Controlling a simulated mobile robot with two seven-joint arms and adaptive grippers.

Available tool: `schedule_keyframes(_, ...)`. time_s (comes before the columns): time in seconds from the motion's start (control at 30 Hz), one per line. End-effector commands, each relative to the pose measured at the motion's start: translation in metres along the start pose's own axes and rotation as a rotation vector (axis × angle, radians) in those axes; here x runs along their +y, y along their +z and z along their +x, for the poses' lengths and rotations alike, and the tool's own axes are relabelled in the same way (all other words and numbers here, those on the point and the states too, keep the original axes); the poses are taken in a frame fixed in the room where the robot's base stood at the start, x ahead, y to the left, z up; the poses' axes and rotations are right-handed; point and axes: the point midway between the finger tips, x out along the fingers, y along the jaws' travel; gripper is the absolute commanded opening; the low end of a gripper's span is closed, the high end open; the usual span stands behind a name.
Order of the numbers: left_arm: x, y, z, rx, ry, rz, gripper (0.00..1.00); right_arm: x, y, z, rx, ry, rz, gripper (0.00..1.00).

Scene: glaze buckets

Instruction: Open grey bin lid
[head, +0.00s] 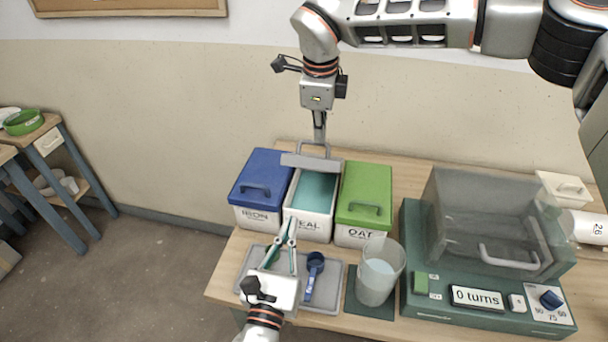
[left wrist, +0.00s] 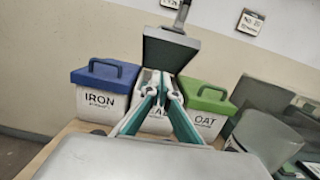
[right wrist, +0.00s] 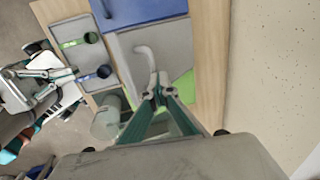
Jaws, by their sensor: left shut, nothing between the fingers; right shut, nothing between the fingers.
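The grey lid (head: 312,162) stands raised at the back of the middle white bin (head: 309,225), whose teal inside shows. The lid also shows tilted up in the left wrist view (left wrist: 171,52) and with its curved handle in the right wrist view (right wrist: 165,50). My right gripper (head: 319,138) is shut at the lid's handle, with nothing between its fingers; its fingertips (right wrist: 156,78) are close beside the handle, and I cannot tell whether they touch. My left gripper (head: 291,222) is shut and empty in front of the bin, partly covering its label.
A blue-lidded bin (head: 257,180) stands left and a green-lidded bin (head: 364,200) right, both closed. In front are a grey tray (head: 328,297) with a blue scoop (head: 314,275) and a clear jug (head: 380,272). A green machine (head: 485,290) with a clear cover fills the right.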

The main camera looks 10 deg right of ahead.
Motion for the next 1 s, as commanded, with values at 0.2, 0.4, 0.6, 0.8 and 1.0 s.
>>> schedule_keyframes(0.2, -0.008, 0.004, 0.014, -0.018, -0.012, 0.042, 0.00, -0.004, -0.006, 0.009, 0.011, -0.007, 0.002, 0.00)
schedule_keyframes(0.4, -0.007, 0.005, 0.051, -0.018, -0.011, 0.039, 0.00, -0.003, -0.005, 0.008, 0.010, -0.005, 0.001, 0.00)
schedule_keyframes(0.6, -0.008, 0.006, 0.090, -0.016, -0.012, 0.038, 0.00, -0.001, -0.003, 0.005, 0.008, -0.004, -0.001, 0.00)
schedule_keyframes(0.8, -0.009, 0.021, 0.115, -0.016, -0.011, 0.034, 0.00, -0.001, -0.003, 0.004, 0.007, -0.003, -0.001, 0.00)
schedule_keyframes(1.0, -0.009, 0.032, 0.126, -0.014, -0.011, 0.035, 0.00, 0.000, -0.002, 0.004, 0.007, -0.002, -0.001, 0.00)
